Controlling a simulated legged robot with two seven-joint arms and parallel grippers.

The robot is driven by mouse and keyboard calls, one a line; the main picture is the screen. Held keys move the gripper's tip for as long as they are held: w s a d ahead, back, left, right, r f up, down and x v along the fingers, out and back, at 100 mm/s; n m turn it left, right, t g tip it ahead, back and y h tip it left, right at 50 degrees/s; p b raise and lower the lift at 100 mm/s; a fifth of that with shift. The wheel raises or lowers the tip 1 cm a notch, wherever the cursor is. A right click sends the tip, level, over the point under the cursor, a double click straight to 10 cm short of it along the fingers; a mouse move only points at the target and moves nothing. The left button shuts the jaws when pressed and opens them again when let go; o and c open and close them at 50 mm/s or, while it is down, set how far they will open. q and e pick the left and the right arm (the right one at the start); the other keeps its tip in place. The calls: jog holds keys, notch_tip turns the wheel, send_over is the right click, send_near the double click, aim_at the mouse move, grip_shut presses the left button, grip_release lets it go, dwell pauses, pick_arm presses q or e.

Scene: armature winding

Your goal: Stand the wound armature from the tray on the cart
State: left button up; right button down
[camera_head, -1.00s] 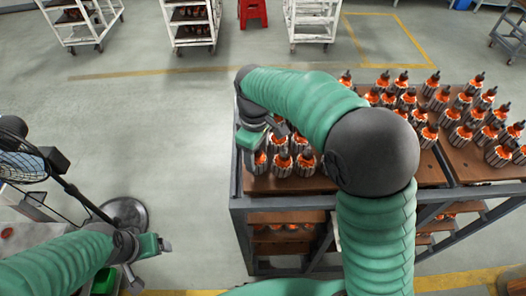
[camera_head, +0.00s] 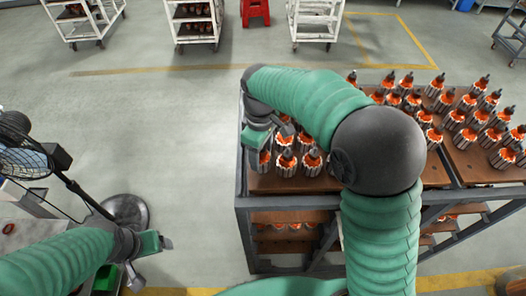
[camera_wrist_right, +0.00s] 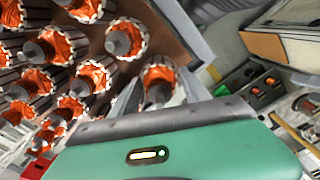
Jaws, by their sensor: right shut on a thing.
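My right gripper (camera_head: 272,132) is at the left edge of the cart's brown top (camera_head: 262,184). In the right wrist view its fingers are shut on a wound armature (camera_wrist_right: 158,74) with orange windings and a grey shaft. The held armature is at the near-left corner of the armature group, close to the cart's edge; whether its base touches the top I cannot tell. Other standing armatures (camera_head: 286,162) are beside it. My left gripper (camera_head: 150,260) is open and empty, over the floor at the lower left. No tray is clearly seen in the head view.
Several rows of armatures (camera_head: 460,115) cover the cart's right side. My right arm hides part of the cart. A black fan (camera_head: 22,155) stands at the left. White racks (camera_head: 195,20) and a red stool (camera_head: 255,10) are at the back. The floor between is clear.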

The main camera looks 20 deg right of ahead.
jog(key=shift+s+a+r, duration=0.1)
jog(key=shift+a+r, duration=0.05)
jog(key=shift+a, duration=0.1)
jog(key=shift+d, duration=1.3)
jog(key=shift+a, duration=1.05)
pick_arm(q)
jog(key=shift+a+r+p, duration=0.3)
jog(key=shift+a, duration=0.05)
pick_arm(e)
jog(key=shift+a, duration=0.7)
jog(key=shift+d, duration=0.1)
pick_arm(q)
jog(key=shift+d+r, duration=0.2)
jog(key=shift+d, duration=0.05)
pick_arm(e)
jog(key=shift+d, duration=0.65)
